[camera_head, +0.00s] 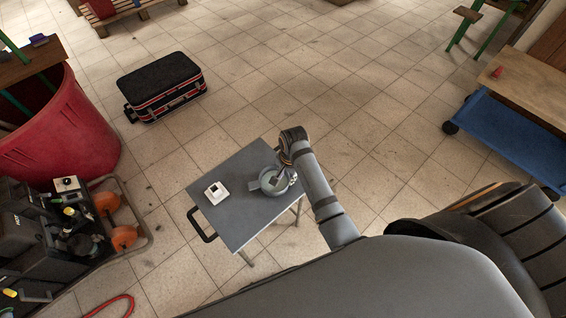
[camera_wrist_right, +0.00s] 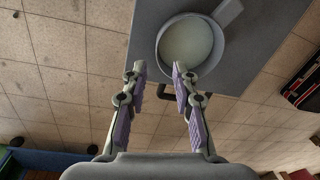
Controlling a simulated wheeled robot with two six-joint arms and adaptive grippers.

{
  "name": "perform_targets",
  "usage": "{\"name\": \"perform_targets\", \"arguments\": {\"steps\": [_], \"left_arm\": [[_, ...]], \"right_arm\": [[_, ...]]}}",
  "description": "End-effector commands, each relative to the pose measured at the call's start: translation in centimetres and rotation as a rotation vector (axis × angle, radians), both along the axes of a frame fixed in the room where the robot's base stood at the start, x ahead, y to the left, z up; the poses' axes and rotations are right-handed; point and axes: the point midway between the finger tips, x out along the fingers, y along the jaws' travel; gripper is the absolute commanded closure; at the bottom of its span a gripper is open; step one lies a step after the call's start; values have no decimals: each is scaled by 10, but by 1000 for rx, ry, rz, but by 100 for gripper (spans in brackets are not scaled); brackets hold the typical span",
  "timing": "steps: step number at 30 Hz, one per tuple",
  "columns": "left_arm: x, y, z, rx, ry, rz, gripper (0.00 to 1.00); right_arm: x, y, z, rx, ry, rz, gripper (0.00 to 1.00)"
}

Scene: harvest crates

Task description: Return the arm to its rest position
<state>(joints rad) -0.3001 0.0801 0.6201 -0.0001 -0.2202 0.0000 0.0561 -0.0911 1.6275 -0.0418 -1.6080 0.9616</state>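My right arm reaches over a small grey table (camera_head: 235,225) in the head view. Its gripper (camera_head: 285,178) is above the right side of a round grey pot (camera_head: 263,184) standing on the table. In the right wrist view the two fingers (camera_wrist_right: 159,75) are apart, with nothing between their purple pads. The pot (camera_wrist_right: 189,40) shows there beyond the fingertips, pale inside, with its handle pointing to the upper right. Whether the fingers touch it is unclear. My left gripper is not in view.
A small white object (camera_head: 216,193) sits on the table's left half. A black-and-red case (camera_head: 162,85) lies on the tiled floor behind. A red tub (camera_head: 65,135) and black equipment (camera_head: 30,240) stand left. A blue cart (camera_head: 510,130) stands right.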

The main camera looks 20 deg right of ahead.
Motion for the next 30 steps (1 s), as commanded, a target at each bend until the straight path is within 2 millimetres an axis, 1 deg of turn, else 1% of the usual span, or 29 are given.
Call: {"name": "perform_targets", "arguments": {"steps": [6,8,11,15,18,24,30], "left_arm": [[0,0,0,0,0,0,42],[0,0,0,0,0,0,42],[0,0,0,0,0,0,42],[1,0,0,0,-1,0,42],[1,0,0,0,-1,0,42],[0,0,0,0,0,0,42],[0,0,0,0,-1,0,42]], "right_arm": [[0,0,0,0,0,1,72],[-3,-3,0,-5,-4,14,72],[-21,-17,5,-36,-34,112,72],[-57,-41,24,-110,-95,348,72],[-78,-51,41,-159,-129,505,72],[-112,-61,74,-242,-173,765,72],[-137,-63,104,-307,-203,975,72]]}}
